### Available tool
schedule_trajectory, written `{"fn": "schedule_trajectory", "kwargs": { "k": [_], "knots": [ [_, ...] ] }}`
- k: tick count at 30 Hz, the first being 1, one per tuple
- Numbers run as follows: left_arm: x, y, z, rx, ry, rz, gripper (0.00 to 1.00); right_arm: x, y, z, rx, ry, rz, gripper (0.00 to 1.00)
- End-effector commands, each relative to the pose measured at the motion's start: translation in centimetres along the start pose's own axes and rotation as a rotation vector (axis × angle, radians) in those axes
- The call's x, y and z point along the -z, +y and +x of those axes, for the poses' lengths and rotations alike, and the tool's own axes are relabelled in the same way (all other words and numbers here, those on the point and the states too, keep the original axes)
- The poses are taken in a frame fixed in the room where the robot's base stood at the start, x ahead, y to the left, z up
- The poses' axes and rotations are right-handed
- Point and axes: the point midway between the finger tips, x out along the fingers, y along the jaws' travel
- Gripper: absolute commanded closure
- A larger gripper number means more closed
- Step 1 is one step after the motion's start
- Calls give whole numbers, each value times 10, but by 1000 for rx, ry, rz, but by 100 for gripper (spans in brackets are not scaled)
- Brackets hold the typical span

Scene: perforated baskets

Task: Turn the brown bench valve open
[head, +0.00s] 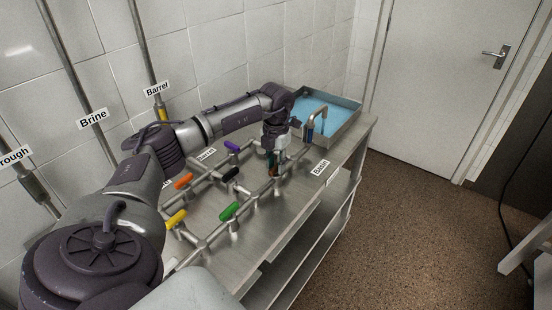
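My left arm reaches in from the left across the steel bench (290,218). My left gripper (276,163) points down over the pipework at the middle of the bench. A small brown part, which looks like the brown bench valve's handle (272,171), shows at the fingertips and is mostly hidden by them. I cannot tell whether the fingers are closed on it or only around it. My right gripper is not in view.
Other valve handles stand nearby: green (230,210), black (230,174), purple (232,146), orange (184,181), yellow (176,218) and blue (310,133). A blue-filled basin (345,128) is at the bench's far end.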

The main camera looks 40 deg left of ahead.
Motion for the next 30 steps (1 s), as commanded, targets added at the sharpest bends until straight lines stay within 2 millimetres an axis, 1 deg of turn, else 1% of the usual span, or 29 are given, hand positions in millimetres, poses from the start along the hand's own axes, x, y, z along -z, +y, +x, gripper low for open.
{"fn": "schedule_trajectory", "kwargs": {
  "k": [10, 14, 17, 24, 27, 30],
  "knots": [
    [0, 0, -2, 0, -2, 2, 57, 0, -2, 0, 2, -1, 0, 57],
    [-1, 0, -12, 0, -3, 2, 57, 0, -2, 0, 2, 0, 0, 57],
    [-1, 0, -29, 1, -5, 2, 57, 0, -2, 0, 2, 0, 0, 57],
    [-1, 0, -81, 0, -6, 1, 57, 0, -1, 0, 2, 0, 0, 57],
    [-1, 0, -98, 0, -5, 1, 57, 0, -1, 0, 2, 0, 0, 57],
    [-1, 0, -111, 1, -3, 1, 57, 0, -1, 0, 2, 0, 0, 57]
  ]
}}
